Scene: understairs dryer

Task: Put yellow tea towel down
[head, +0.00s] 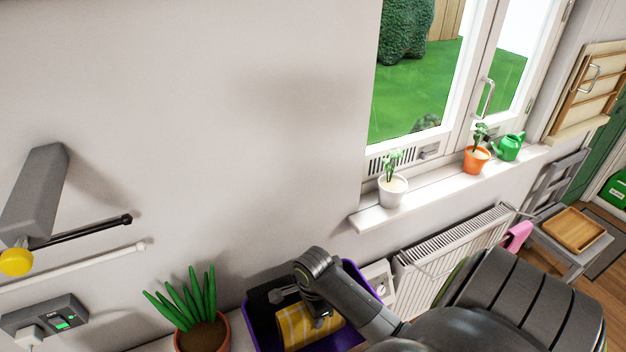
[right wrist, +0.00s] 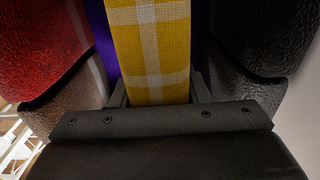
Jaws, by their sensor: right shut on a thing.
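The yellow tea towel (head: 298,327), checked with pale bands, is in the purple crate (head: 351,270) at the bottom of the head view. It hangs or lies inside the crate's rim; whether it touches the bottom I cannot tell. My right gripper (head: 316,312) reaches over the crate from the right, with its jaws at the towel. In the right wrist view the towel (right wrist: 150,45) runs between the fingers of my right gripper (right wrist: 158,92), which is shut on it. A strip of purple shows beside it. My left gripper is not in view.
In the right wrist view, red (right wrist: 35,45) and dark (right wrist: 255,40) textured surfaces flank the towel. A potted spiky plant (head: 203,335) stands left of the crate. A radiator (head: 450,250) is to the right, under a windowsill (head: 440,191) with pots and a green watering can (head: 509,147).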

